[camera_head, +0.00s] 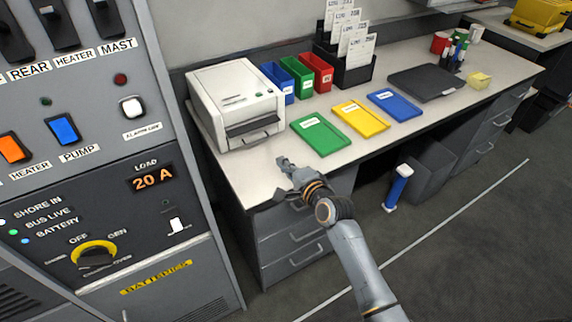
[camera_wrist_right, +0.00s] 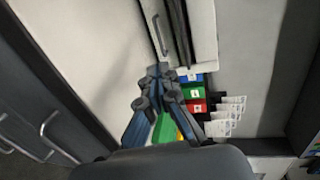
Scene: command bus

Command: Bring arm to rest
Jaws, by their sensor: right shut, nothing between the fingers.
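My right gripper (camera_head: 284,164) is shut and empty in the head view, above the near left end of the desk top (camera_head: 250,172). My right arm reaches up to it from the bottom of the picture. The gripper also shows in the right wrist view (camera_wrist_right: 158,72), its fingertips together, with the desk behind it. A white printer (camera_head: 235,100) stands just beyond the gripper, apart from it. A green clipboard-like tray (camera_head: 320,134) lies to the gripper's right. My left gripper is not in view.
A grey control panel (camera_head: 100,190) with switches fills the left side. Yellow (camera_head: 361,118) and blue (camera_head: 394,105) trays lie along the desk. Coloured bins (camera_head: 315,74) and a card rack (camera_head: 345,66) stand behind. Drawers (camera_head: 290,235) are below. A blue roll (camera_head: 398,187) stands on the floor.

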